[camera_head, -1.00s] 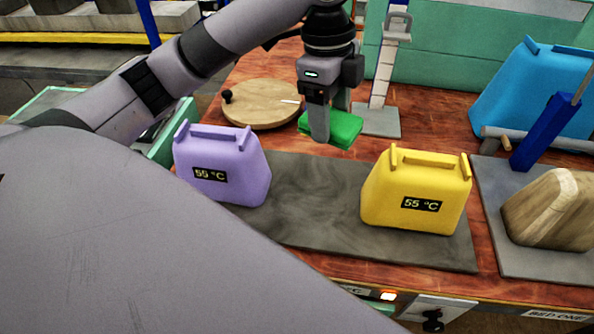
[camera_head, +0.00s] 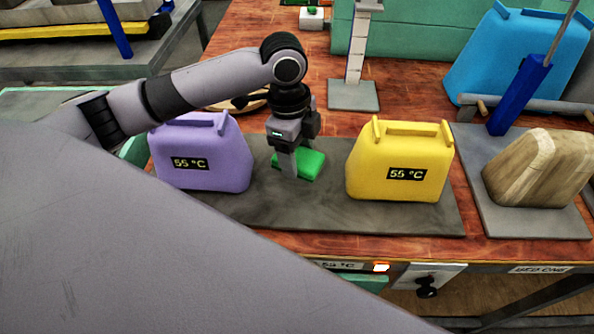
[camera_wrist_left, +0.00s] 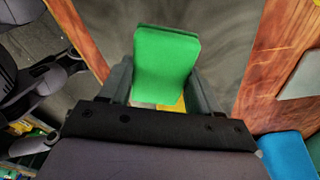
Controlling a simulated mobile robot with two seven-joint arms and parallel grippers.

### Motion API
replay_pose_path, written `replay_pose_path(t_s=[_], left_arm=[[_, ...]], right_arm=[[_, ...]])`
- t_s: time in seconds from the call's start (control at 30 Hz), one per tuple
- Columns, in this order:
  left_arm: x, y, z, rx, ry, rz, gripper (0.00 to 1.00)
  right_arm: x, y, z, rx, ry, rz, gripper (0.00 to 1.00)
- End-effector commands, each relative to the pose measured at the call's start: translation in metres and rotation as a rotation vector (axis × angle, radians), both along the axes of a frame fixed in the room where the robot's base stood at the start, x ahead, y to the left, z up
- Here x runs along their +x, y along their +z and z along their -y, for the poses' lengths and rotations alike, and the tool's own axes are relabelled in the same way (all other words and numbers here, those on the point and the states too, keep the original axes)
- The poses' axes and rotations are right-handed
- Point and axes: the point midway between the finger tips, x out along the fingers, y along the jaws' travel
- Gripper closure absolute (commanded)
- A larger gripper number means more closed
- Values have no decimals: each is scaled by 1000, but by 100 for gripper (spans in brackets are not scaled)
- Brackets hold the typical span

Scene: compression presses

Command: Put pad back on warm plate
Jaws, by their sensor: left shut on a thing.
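The green pad (camera_head: 308,164) is between the fingers of my left gripper (camera_head: 294,168), which is shut on it. The pad also shows in the left wrist view (camera_wrist_left: 166,62), between the two fingers, over the grey plate. In the head view the grey warm plate (camera_head: 300,208) lies on the wooden bench, and the pad is over its middle, between the purple and yellow containers. I cannot tell whether the pad touches the plate. My right gripper is not in view.
A purple container (camera_head: 203,158) marked 55 °C stands at the plate's left, a yellow one (camera_head: 401,165) marked 55 °C at its right. Farther right are a wooden block (camera_head: 540,170), a blue lever (camera_head: 519,95) and a blue container (camera_head: 520,55). The plate's front strip is clear.

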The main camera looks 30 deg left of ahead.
Motion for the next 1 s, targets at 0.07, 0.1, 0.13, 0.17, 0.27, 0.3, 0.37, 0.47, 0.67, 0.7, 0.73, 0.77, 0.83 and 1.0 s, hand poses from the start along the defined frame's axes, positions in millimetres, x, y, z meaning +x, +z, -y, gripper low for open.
replay_pose_path(t_s=[0.07,0.1,0.13,0.17,0.27,0.3,0.37,0.47,0.67,0.7,0.73,0.77,0.83,1.0], left_arm=[[0,-10,0,0,1,-2,66],[0,-13,0,-1,1,0,66],[0,-14,0,-1,1,0,66],[0,-16,0,-1,0,1,66],[0,-24,0,1,0,-2,66],[-1,-29,0,1,0,-3,66],[-1,-39,0,0,1,-3,66],[-1,-54,0,1,2,-3,66],[0,-58,0,-1,-1,1,66],[0,-58,0,-1,-1,1,66],[0,-58,0,-1,-1,1,66],[0,-58,0,-1,-1,1,66],[0,-59,0,-1,0,0,66],[0,-61,0,0,0,1,12]], right_arm=[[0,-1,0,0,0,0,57],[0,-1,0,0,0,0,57],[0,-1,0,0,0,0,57],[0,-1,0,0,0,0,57],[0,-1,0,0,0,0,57],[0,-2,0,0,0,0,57],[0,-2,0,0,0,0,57],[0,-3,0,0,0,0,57],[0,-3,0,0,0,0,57],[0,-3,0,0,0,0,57],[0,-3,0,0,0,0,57],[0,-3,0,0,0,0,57],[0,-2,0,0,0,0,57],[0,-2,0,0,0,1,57]])
